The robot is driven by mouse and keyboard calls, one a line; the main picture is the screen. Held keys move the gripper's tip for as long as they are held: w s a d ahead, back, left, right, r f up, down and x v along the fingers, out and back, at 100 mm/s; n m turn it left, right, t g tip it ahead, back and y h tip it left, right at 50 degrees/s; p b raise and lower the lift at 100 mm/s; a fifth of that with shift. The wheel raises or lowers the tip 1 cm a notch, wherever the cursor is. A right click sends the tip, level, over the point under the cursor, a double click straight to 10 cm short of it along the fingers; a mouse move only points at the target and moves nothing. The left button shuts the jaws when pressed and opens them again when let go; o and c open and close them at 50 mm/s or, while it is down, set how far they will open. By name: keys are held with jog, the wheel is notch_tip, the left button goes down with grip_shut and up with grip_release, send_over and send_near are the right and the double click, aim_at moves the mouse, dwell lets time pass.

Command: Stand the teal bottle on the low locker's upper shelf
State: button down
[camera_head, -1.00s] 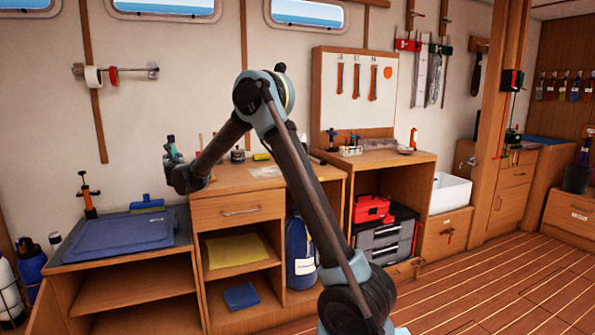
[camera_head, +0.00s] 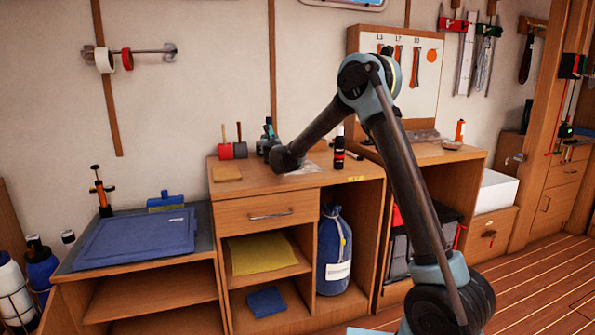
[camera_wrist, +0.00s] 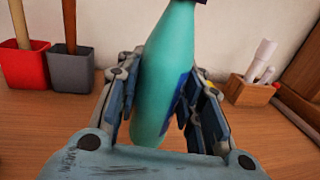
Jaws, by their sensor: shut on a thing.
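The teal bottle (camera_wrist: 165,75) stands nearly upright between my fingers in the wrist view, with a dark cap cut off at the top edge and a dark blue label on its side. My gripper (camera_wrist: 163,105) is shut on its body. In the head view my gripper (camera_head: 266,146) is over the wooden bench top, and only a small bit of the bottle (camera_head: 269,128) shows. I cannot tell if its base touches the bench. The low locker (camera_head: 70,263) is at left, with an open front; its upper shelf (camera_head: 150,293) looks bare.
Red (camera_wrist: 22,65) and grey (camera_wrist: 67,66) pots and a wooden pen box (camera_wrist: 252,90) stand near the bottle. A black bottle (camera_head: 339,150) stands right on the bench.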

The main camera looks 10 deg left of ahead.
jog(key=shift+s+d+r, duration=0.15)
jog(key=shift+s+d, duration=0.05)
jog(key=shift+d, duration=0.05)
jog(key=s+d+r+n+g+y, duration=0.1)
jog(key=s+d+r+y, duration=0.15)
jog(key=s, duration=0.55)
jog(key=s+d+r+n+g+y, duration=0.1)
jog(key=s+d+r+n+y, duration=0.15)
jog(key=s, duration=0.45)
send_over(273, 174)
jog(key=shift+m+h, duration=0.25)
jog(key=shift+h, duration=0.15)
jog(key=shift+s+f, duration=0.15)
jog(key=shift+f, duration=4.6)
jog(key=c, duration=1.1)
grip_release()
jog(key=shift+f, duration=0.1)
